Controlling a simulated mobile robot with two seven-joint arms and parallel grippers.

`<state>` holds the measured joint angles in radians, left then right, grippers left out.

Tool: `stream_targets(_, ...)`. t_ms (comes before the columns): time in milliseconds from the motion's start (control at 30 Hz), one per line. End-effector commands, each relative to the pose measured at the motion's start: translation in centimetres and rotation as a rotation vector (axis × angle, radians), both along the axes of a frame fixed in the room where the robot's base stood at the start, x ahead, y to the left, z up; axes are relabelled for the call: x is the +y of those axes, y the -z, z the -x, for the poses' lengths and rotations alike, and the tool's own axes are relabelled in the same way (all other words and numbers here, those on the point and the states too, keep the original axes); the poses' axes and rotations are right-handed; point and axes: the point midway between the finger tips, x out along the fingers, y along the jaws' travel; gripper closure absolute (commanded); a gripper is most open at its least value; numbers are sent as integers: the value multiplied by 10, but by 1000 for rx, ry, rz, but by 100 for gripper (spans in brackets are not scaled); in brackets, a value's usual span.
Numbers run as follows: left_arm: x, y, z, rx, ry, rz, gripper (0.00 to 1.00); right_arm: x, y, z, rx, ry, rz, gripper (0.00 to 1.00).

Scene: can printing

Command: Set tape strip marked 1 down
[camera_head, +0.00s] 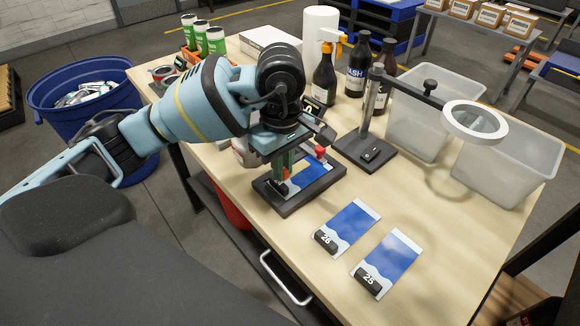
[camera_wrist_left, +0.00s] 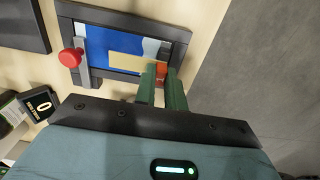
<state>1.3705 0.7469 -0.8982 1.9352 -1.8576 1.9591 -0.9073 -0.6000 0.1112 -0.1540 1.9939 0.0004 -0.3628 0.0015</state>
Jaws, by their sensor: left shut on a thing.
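My left gripper (camera_head: 283,178) points down over a black frame (camera_head: 310,196) on the table. It is shut on a tan tape strip, which shows in the left wrist view (camera_wrist_left: 130,63) reaching out to the left from the green fingertips (camera_wrist_left: 161,76). The strip lies over a blue and white printed sheet (camera_head: 312,172) inside the frame; I cannot tell whether it touches the sheet. No number is readable on the strip. A small orange-red part (camera_wrist_left: 162,70) shows at the fingertips. My right gripper is not in view.
A red knob (camera_wrist_left: 70,57) sits on the frame's side. Two blue-and-white cards (camera_head: 351,226) (camera_head: 390,262) with dark number blocks lie in front. A ring lamp stand (camera_head: 364,157), bottles (camera_head: 325,78) and clear bins (camera_head: 512,165) stand behind and right. The front right table is clear.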

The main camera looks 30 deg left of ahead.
Motion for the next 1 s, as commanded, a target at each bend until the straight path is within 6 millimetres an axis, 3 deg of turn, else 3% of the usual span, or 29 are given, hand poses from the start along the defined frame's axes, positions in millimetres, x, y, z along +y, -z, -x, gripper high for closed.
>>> stream_targets(167, 0, 1, -19, -1, 0, 1, 100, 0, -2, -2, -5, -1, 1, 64)
stream_targets(533, 0, 2, -29, 0, 1, 2, 100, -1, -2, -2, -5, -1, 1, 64)
stream_targets(800, 0, 36, -29, 0, 1, 0, 100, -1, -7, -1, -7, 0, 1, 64)
stream_targets(1000, 0, 38, -30, -2, 1, 1, 100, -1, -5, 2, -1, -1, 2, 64)
